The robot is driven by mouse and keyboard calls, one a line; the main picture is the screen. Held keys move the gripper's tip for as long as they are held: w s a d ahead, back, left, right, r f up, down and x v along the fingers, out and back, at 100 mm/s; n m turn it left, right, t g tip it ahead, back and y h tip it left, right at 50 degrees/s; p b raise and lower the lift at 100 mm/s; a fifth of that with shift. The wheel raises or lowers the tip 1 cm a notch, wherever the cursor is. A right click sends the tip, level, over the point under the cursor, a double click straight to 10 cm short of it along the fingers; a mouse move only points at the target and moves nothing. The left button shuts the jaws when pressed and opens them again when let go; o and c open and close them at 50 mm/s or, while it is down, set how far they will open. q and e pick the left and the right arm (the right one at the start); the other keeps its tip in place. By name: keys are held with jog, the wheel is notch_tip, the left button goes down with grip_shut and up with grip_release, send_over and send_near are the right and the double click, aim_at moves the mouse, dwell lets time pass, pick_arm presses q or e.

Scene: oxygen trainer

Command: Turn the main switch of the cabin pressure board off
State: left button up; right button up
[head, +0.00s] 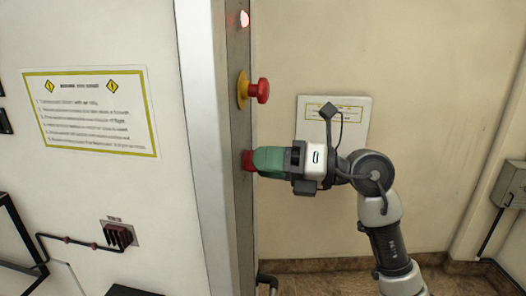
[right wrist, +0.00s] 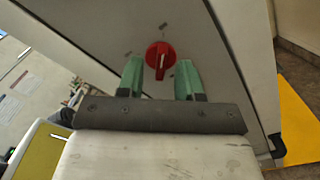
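The red rotary switch (right wrist: 158,54) sits on the grey panel face in the right wrist view, with a pale line on its handle. In the head view only a bit of the red switch (head: 247,160) shows at the cabinet's side, partly hidden by my gripper. My right gripper (head: 262,160) has its green fingers pointing at the switch. In the right wrist view the gripper (right wrist: 160,72) is open, one finger on each side of the switch's lower part. I cannot tell whether the fingers touch it. My left gripper is not in view.
A red mushroom button (head: 262,91) on a yellow base sticks out above the switch. A lit lamp (head: 244,18) is higher up. A paper notice (head: 90,112) is on the cabinet front. A wall sign (head: 350,112) hangs behind my arm.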

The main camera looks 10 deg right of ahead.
jog(key=shift+w+a+f, duration=0.1)
jog(key=shift+w+a, duration=0.15)
jog(key=shift+a, duration=0.05)
jog(key=shift+c, duration=0.3)
grip_shut()
